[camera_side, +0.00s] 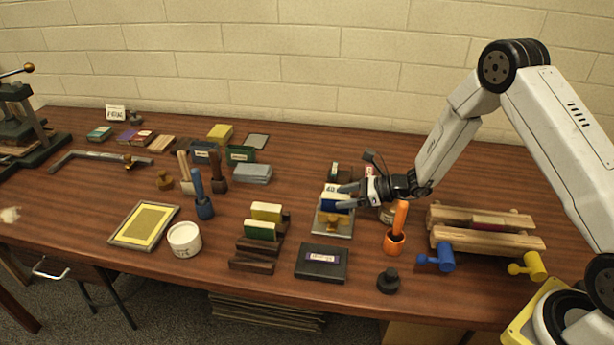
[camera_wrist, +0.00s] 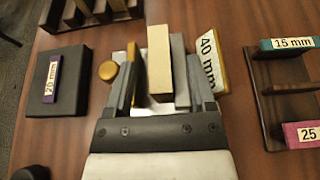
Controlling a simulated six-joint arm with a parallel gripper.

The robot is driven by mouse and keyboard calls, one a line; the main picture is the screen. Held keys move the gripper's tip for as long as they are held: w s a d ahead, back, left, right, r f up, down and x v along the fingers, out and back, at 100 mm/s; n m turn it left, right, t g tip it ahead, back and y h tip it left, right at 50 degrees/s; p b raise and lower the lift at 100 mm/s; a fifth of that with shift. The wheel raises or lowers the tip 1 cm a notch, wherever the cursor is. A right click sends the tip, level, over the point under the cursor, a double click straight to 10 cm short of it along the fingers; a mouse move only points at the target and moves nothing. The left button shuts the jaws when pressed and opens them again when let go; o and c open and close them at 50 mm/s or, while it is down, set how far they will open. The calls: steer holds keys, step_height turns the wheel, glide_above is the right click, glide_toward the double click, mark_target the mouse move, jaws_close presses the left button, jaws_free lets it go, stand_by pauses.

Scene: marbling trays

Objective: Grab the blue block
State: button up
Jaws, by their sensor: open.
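A blue block (camera_side: 335,206) stands in a grey metal tray (camera_side: 334,230) in the side view, partly covered by my gripper (camera_side: 342,196). My gripper is open around the spot where it stands. In the wrist view my gripper (camera_wrist: 160,82) has a finger on each side of a cream-topped block (camera_wrist: 160,62). Blue faces do not show there, so I cannot tell whether this is the blue block's top. Contact with the fingers is also unclear.
A yellow-edged block labelled 40 mm (camera_wrist: 208,62) is close on the right in the wrist view, and a brass knob (camera_wrist: 108,70) on the left. A black box (camera_side: 322,262), an orange-handled tool (camera_side: 398,222) and wooden rails (camera_side: 486,238) are nearby.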

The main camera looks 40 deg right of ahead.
mark_target(329, 200)
steer(key=shift+x, duration=1.35)
jaws_close()
